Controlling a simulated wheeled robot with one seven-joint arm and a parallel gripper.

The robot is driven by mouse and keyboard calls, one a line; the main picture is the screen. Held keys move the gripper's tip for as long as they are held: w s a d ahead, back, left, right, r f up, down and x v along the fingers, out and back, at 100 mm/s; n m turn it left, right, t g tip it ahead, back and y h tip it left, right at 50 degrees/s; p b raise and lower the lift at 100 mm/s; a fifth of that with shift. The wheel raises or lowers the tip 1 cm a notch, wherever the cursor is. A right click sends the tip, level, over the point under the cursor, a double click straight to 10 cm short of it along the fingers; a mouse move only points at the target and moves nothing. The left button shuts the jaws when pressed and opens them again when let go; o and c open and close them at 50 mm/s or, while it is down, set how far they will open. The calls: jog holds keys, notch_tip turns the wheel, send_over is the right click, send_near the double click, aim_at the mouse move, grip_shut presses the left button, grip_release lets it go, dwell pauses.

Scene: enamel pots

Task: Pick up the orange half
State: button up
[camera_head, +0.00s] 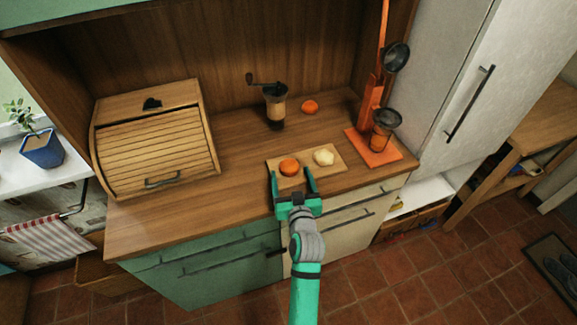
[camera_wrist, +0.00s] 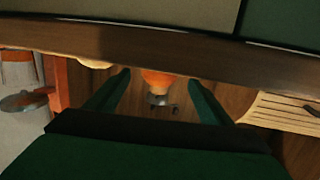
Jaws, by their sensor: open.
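An orange rounded fruit (camera_head: 289,167), which looks like the orange half, lies on the left part of a small wooden board (camera_head: 337,168) near the counter's front edge. Its cut face cannot be made out. My gripper (camera_head: 291,177) is open and empty at the front of the board, its two fingers pointing at the fruit from the near side. In the wrist view the orange fruit (camera_wrist: 156,80) shows between and beyond the fingertips (camera_wrist: 159,78), partly hidden by the counter's edge. A second orange fruit (camera_head: 310,107) lies farther back on the counter.
A pale round item (camera_head: 324,157) sits on the board just right of the orange fruit. A grinder (camera_head: 275,107) stands behind. An orange stand with a dark cup (camera_head: 382,133) is at right, a wooden bread box (camera_head: 155,150) at left. The counter between box and board is clear.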

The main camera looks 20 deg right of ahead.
jog(key=shift+x, duration=0.8)
jog(key=shift+w+d, duration=0.2)
jog(key=shift+w, duration=0.1)
jog(key=shift+a, duration=0.15)
jog(key=shift+c, duration=1.3)
jog(key=c, duration=0.9)
jog(key=shift+a, duration=0.1)
